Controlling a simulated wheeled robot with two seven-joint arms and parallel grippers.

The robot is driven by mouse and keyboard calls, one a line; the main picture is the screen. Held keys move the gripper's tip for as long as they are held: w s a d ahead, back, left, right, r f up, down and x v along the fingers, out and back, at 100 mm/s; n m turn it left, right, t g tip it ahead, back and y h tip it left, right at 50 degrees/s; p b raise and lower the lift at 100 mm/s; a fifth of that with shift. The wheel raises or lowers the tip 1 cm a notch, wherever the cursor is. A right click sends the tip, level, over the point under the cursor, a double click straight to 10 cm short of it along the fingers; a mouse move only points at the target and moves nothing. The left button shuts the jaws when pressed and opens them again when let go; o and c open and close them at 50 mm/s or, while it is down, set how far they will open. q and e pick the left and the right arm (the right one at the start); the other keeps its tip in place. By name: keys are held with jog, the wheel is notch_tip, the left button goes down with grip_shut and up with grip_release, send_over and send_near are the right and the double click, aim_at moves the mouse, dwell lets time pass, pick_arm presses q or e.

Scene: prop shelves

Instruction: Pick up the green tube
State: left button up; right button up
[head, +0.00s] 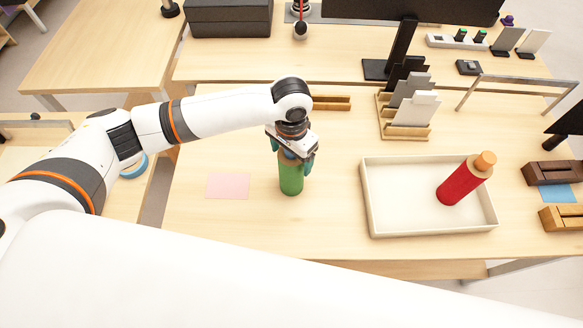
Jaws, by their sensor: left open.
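The green tube (291,178) stands upright on the wooden table, to the right of a pink paper square. My left gripper (294,160) is over the top of the tube, pointing down, with its fingers on either side of the upper part. The gripper hides most of the tube's top. The jaws are open, and I cannot tell whether a finger touches the tube. My right gripper is not in view.
A white tray (377,206) to the right holds a red tube (461,183) with an orange cap, tilted. A pink paper (228,186) lies to the left. A card holder (404,132) and a monitor stand (392,66) stand behind. The table in front of the tube is clear.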

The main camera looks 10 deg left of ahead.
pick_arm(q)
jog(key=c, duration=1.6)
